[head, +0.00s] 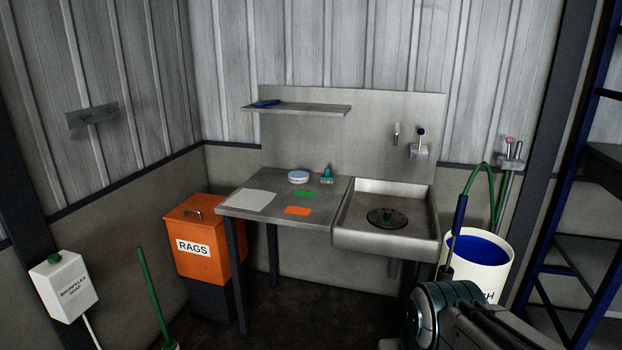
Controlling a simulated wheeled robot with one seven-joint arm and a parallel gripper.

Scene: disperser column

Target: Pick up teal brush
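A small teal object that looks like the teal brush (327,177) stands on the grey metal table (259,213), near its back edge and close to the sink. It appears to have a wide base and a short upright part. It is too small in the picture to make out bristles. Part of my arm shows at the bottom right, in front of the sink and the white bucket. My gripper's fingers are not in view, so I cannot see whether they hold anything.
A round blue-topped tin (298,177), a green card (304,194), an orange card (298,211) and a pale sheet (249,203) lie on the table. A shelf (310,111) overhangs its back. The sink (385,240) adjoins right; an orange RAGS bin (202,264) stands left.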

